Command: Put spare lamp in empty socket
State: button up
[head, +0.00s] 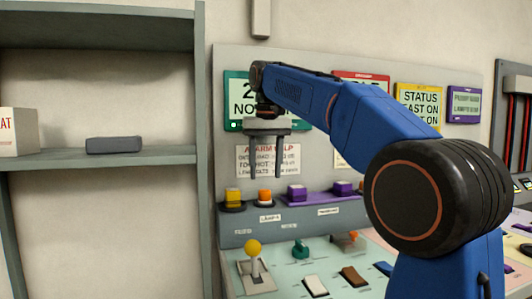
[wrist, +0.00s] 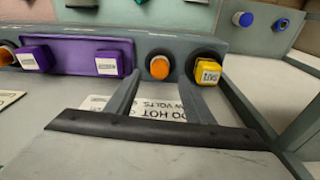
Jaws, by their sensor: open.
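My gripper (head: 264,165) is open and empty, fingers pointing down in front of the panel's sign, above the row of lamps and buttons. An orange round lamp (head: 265,197) sits in a dark ring on the ledge below it. In the wrist view this orange lamp (wrist: 159,68) shows just beyond and between my fingertips (wrist: 161,86), apart from them as far as I can tell. A second orange piece (wrist: 6,56) is cut by the left edge there. I cannot tell which piece is the spare lamp, and no empty socket is clearly visible.
A yellow square button (head: 234,196) stands left of the orange lamp, purple square buttons (head: 297,192) right. Below, a yellow-knobbed lever (head: 254,248), a green knob (head: 300,248) and rocker switches (head: 315,286) rise from the console. A shelf at left holds a grey box (head: 113,145).

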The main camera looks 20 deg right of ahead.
jog(key=r, duration=0.5)
jog(key=shift+s+r, duration=0.3)
jog(key=shift+s, duration=0.1)
